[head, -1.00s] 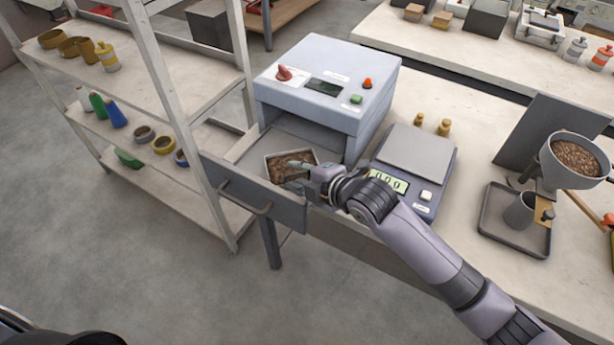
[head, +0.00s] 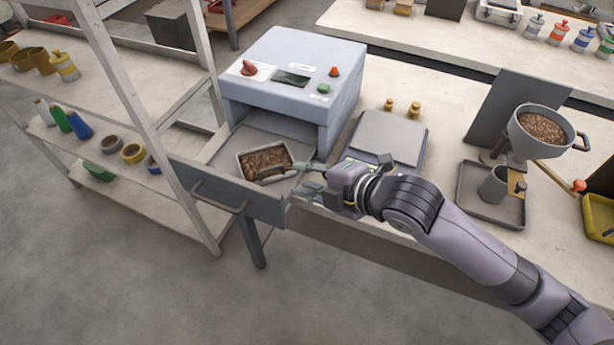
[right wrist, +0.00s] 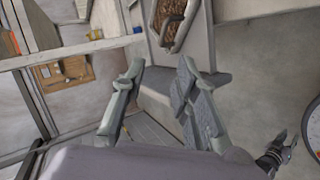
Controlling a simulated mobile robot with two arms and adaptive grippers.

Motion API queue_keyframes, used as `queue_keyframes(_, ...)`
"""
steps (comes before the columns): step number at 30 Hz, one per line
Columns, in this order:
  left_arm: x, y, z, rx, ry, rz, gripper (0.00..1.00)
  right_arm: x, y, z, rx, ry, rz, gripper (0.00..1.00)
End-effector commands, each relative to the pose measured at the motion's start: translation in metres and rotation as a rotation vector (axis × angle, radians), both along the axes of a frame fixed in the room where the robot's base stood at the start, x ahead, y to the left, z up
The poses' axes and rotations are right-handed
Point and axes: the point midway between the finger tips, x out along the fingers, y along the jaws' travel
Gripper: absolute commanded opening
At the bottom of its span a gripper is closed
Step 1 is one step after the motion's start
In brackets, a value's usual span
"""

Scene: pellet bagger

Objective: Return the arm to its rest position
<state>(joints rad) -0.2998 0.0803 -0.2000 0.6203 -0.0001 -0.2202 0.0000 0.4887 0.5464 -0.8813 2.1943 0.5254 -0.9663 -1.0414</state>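My right gripper (head: 296,180) is open and empty at the right side of the open drawer (head: 230,195). Its fingers are close to a small grey tray of brown pellets (head: 264,160) that sits in the drawer. In the right wrist view the two fingers (right wrist: 160,72) stand apart with nothing between them, and the tray (right wrist: 176,22) shows beyond them at the top. My right arm reaches in from the lower right. A small dark gripper-like shape (right wrist: 274,156), likely my left gripper, shows at the lower right of the wrist view; its finger state is unclear.
The drawer juts from a grey-blue machine (head: 290,90) on the bench. A scale (head: 390,138) stands right of it, partly hidden by my arm. A pellet hopper (head: 545,125) is farther right. A shelf rack (head: 130,180) stands left. Open floor lies in front.

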Motion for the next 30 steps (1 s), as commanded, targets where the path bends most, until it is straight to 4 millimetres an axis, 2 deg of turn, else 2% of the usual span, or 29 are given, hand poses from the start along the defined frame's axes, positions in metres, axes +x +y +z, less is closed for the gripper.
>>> queue_keyframes(11, 0.000, 0.000, 0.000, 0.000, 0.000, 0.000, 0.27, -0.001, 0.000, -0.002, 0.008, 0.014, -0.011, 0.28)
queue_keyframes(14, 0.000, 0.000, 0.000, 0.000, 0.000, 0.000, 0.27, -0.007, -0.003, -0.008, 0.047, 0.075, -0.071, 0.28)
queue_keyframes(17, 0.000, 0.000, 0.000, 0.000, 0.000, 0.000, 0.27, -0.017, -0.014, -0.021, 0.122, 0.206, -0.206, 0.28)
queue_keyframes(20, 0.000, 0.000, 0.000, 0.000, 0.000, 0.000, 0.27, -0.031, -0.039, -0.042, 0.216, 0.383, -0.421, 0.28)
queue_keyframes(23, 0.000, 0.000, 0.000, 0.000, 0.000, 0.000, 0.27, -0.050, -0.074, -0.069, 0.300, 0.562, -0.673, 0.28)
queue_keyframes(27, 0.000, 0.000, 0.000, 0.000, 0.000, 0.000, 0.27, -0.085, -0.126, -0.106, 0.377, 0.761, -1.011, 0.28)
queue_keyframes(30, 0.000, 0.000, 0.000, 0.000, 0.000, 0.000, 0.27, -0.112, -0.157, -0.127, 0.407, 0.857, -1.213, 0.28)
